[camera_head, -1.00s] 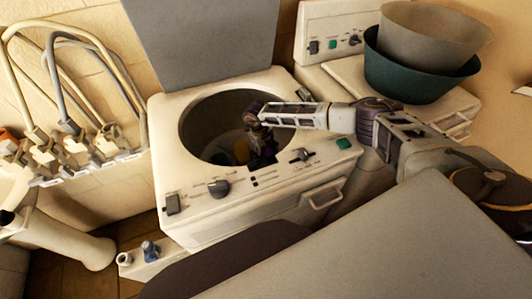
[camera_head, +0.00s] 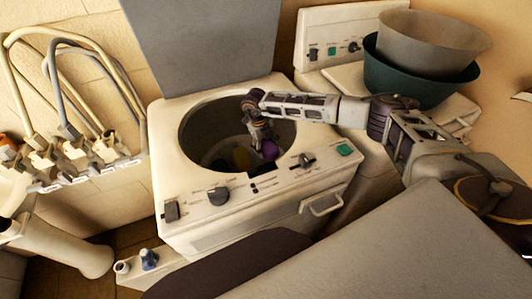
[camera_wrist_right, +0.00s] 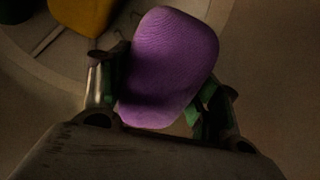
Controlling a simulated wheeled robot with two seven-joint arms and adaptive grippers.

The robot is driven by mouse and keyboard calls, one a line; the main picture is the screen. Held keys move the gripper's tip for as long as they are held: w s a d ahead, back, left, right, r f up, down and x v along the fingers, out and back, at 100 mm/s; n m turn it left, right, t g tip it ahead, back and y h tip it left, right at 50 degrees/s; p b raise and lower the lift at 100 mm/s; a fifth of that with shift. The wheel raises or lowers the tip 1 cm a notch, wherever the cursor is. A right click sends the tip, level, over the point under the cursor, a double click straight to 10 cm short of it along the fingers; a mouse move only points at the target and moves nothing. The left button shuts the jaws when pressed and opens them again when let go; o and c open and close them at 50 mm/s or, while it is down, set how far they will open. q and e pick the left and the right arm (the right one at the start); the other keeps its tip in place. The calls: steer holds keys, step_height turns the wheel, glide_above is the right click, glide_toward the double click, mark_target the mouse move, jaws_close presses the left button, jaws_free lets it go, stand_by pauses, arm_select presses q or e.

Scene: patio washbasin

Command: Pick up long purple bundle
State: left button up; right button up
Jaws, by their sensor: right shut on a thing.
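The purple bundle (camera_wrist_right: 172,65) fills the middle of the right wrist view, between the two fingers of my right gripper (camera_wrist_right: 160,105). The gripper is shut on it. In the head view the bundle (camera_head: 270,153) is a small purple patch at the fingertips of my right gripper (camera_head: 263,142), inside the round opening of the washing machine (camera_head: 185,170). The fingers hide part of the bundle. My left gripper is not in view.
A yellow item (camera_head: 242,157) lies in the drum, and it also shows in the wrist view (camera_wrist_right: 82,15). The drum rim surrounds my right gripper. The raised lid (camera_head: 205,40) stands behind. Stacked basins (camera_head: 420,75) stand at right, near my arm.

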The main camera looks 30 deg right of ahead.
mark_target(267, 142)
steer(key=shift+r, duration=1.2)
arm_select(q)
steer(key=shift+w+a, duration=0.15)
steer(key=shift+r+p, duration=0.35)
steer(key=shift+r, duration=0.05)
arm_select(e)
steer(key=shift+r, duration=0.45)
